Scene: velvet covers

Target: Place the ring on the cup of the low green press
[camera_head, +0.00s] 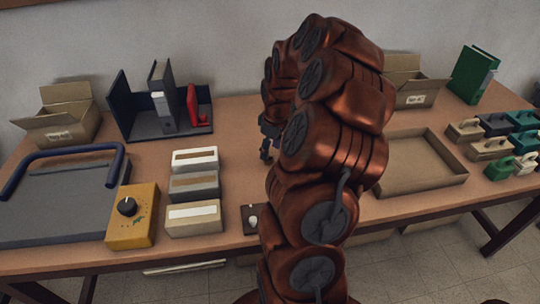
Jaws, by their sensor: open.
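My gripper (267,145) is partly visible behind my copper-coloured arm, its dark fingers pointing down over the middle of the table. It is open, and I see nothing held in it. I cannot make out a ring; my arm hides part of the table. At the right edge stand several small blocks with handles, among them a low green one (499,167) and a teal one (524,141). I cannot tell whether either is the green press, and no cup is clear. A tall green binder-like object (473,74) stands at the back right.
A shallow cardboard tray (462,181) lies right of my arm. Left are several label-topped boxes (195,185), a yellow dial box (133,215), a grey board with a blue bar (60,212), a dark file stand (123,106) and an open carton (60,122). Table between file stand and arm is clear.

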